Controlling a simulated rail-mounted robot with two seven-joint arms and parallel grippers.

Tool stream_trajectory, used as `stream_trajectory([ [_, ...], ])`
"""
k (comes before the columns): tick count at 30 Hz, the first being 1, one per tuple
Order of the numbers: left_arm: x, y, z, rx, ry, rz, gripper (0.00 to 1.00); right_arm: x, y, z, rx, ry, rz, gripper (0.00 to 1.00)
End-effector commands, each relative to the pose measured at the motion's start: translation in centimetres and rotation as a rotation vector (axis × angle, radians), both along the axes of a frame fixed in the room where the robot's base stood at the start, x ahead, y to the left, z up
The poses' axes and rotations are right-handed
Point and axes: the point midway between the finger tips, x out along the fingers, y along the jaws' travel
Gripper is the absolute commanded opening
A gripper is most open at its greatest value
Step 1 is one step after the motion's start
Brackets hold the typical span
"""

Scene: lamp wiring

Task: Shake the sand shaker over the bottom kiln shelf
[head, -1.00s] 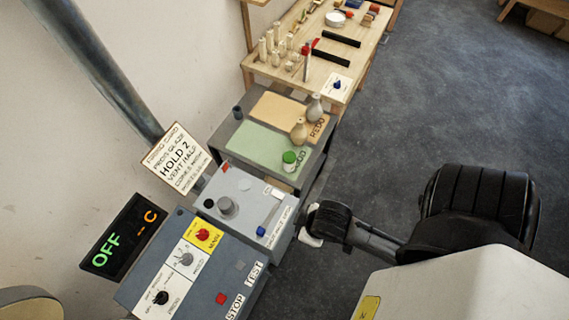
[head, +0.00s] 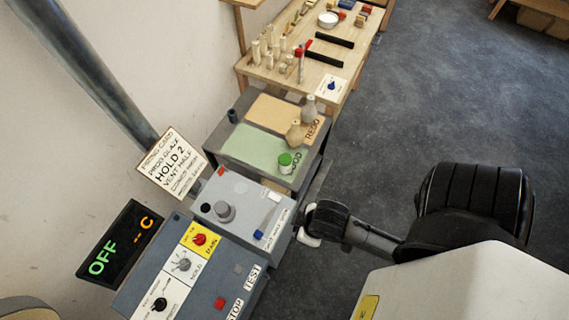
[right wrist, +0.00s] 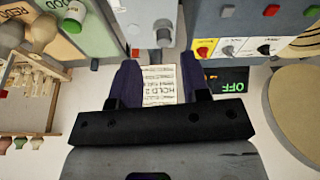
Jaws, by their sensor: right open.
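I cannot make out a kiln shelf in either view. My left gripper is not in view.
A grey control box (head: 235,203) and a panel with knobs (head: 183,262) stand below the stand. Two vases (head: 297,131) are near the jar. A HOLD 2 card (head: 172,163) and OFF display (head: 118,241) are left. A wooden table (head: 335,72) is behind.

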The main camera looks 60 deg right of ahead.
Motion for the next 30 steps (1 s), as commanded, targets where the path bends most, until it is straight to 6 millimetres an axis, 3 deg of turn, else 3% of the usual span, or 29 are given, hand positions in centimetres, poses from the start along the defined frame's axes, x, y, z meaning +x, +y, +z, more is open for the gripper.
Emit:
stream_trajectory([
  [2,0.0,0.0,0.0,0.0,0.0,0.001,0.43,0.0,0.0,0.0,0.0,0.0,0.0,0.43],
  [18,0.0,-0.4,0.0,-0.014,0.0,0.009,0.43,0.0,-0.3,0.0,-0.011,-0.001,0.007,0.94],
  [26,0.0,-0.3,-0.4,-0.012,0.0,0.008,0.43,0.0,-0.2,-0.4,-0.005,-0.001,0.002,0.94],
  [30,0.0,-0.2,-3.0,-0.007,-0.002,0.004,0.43,-0.8,-0.2,-3.5,-0.005,0.019,0.002,0.94],
])
